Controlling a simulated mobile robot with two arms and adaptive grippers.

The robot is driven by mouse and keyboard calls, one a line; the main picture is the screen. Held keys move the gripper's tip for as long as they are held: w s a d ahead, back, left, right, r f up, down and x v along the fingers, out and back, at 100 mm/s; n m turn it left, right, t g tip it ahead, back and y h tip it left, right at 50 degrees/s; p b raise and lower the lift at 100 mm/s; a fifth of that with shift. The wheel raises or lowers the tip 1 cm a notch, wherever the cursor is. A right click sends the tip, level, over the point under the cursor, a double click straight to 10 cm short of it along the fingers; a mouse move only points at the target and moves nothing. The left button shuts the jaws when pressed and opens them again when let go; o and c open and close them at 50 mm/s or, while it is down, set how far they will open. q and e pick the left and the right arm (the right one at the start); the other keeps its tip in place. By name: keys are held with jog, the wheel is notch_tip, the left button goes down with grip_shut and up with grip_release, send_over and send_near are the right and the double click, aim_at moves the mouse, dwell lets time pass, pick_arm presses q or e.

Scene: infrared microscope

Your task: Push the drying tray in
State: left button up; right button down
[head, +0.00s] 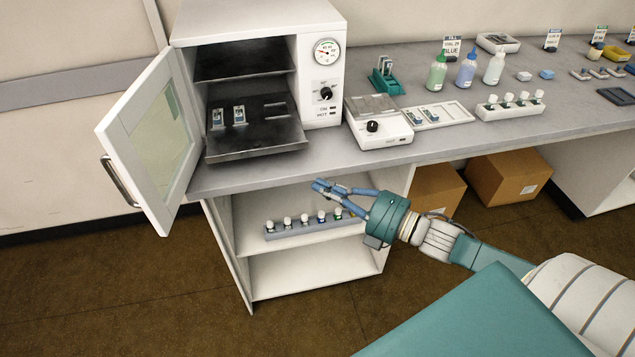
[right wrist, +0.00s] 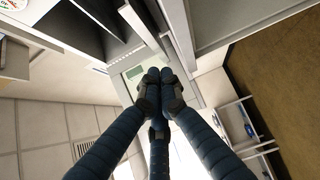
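The drying tray (head: 262,145) is a dark metal shelf sticking out of the front of the white drying oven (head: 321,62), with its front lip over the counter. Two small slide holders (head: 239,115) stand at its left and centre. The oven door (head: 152,140) is swung wide open to the left. My right gripper (head: 320,185) is in front of the counter edge, below and right of the tray's front lip, apart from it. In the right wrist view its fingertips (right wrist: 160,84) are together with nothing visible between them. My left gripper is not in view.
A white instrument with a knob (head: 377,123) stands right of the oven, beside a white slide tray (head: 437,114). Bottles and vial racks stand farther right. Below the counter (head: 300,165), an open shelf holds a grey vial rack (head: 310,230). Space in front of the tray is clear.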

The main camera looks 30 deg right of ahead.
jog(key=a+f+n+g+h+p, duration=0.25)
jog(key=a+f+h, duration=0.2)
jog(key=f, duration=0.55)
jog(key=n+t+h+p, duration=0.35)
jog(key=n+h, duration=0.25)
jog(key=h, duration=0.3)
send_near(266, 152)
jog(key=shift+t, duration=0.4)
jog(key=p+x, duration=0.2)
jog(key=x, duration=0.3)
jog(key=shift+w+d+f, duration=0.15)
jog(key=shift+w, duration=0.15)
jog(key=shift+w+d+f, duration=0.1)
jog(key=shift+w+d, duration=0.1)
jog(key=shift+w, duration=0.5)
